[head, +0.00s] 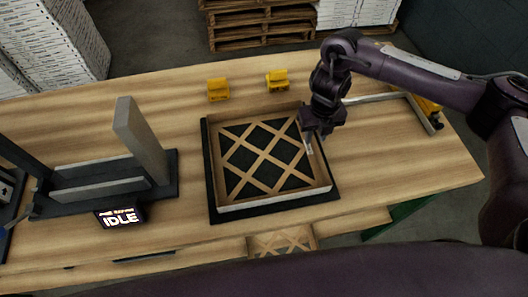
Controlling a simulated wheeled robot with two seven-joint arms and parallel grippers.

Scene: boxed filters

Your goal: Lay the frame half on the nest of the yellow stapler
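The frame half (240,206), a shallow square tray with pale walls and a tan diagonal lattice, lies flat over a black plate (212,203) in the middle of the table. The plate's dark surface shows through the lattice and around the walls. Two yellow stapler-like blocks, one at left (218,90) and one at right (277,80), stand behind the plate. My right gripper (311,146) points down at the frame half's right wall. Its fingers are small and partly hidden, so I cannot tell whether they grip the wall. My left gripper is out of view.
A grey slotted fixture (140,140) with a display reading IDLE (120,217) stands at left. A yellow-ended metal bar device (428,108) lies at the right. Another lattice piece (283,243) shows below the front edge. Pallets (262,28) stand behind.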

